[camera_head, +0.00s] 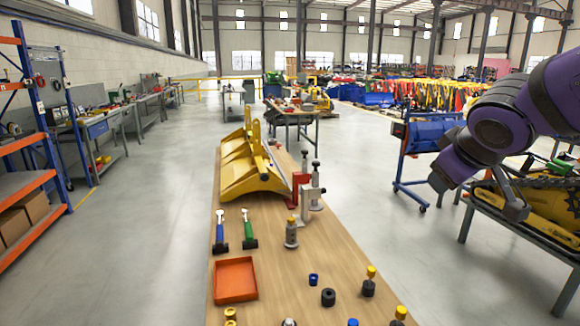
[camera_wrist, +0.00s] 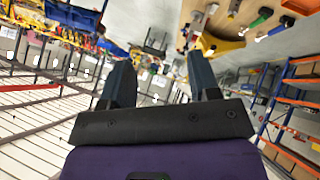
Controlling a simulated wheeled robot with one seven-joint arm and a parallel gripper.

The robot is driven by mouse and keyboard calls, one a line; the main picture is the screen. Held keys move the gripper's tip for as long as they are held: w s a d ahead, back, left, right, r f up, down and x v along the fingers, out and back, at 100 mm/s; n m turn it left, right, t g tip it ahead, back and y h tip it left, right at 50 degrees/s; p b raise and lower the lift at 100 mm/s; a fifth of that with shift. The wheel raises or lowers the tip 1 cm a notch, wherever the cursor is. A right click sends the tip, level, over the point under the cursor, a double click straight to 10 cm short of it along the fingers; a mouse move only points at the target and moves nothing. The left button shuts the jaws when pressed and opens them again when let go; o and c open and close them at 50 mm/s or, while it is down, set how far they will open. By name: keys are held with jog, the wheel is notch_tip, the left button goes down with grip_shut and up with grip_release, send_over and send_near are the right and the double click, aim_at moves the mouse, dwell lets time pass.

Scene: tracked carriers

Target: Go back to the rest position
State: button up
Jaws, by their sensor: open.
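My purple arm reaches in from the right edge in the head view. My gripper (camera_head: 515,207) hangs at its end, to the right of the wooden table (camera_head: 221,310) and in front of a bench with yellow tracked machinery. In the wrist view, my gripper (camera_wrist: 162,85) shows two dark fingers spread apart, with nothing between them. The fingertips touch nothing that I can make out. The wrist view is tilted, with the tabletop and its tools at the upper right.
The table bears a yellow bucket part (camera_head: 243,170), an orange tray (camera_head: 235,280), two hammers, a red and grey stand (camera_head: 311,190) and several small parts. A blue cart (camera_head: 430,135) and a metal bench (camera_head: 500,213) stand right. Orange shelving (camera_head: 25,190) stands left. The floor between is clear.

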jog(key=s+d+m+g+y, duration=0.1)
jog(key=s+m+g, duration=0.2)
jog(key=s, duration=1.5)
jog(key=shift+d+f+m+g+y, duration=0.3)
jog(key=shift+d+m+y, duration=0.1)
jog(key=shift+m, duration=0.8)
jog(key=shift+d, duration=0.1)
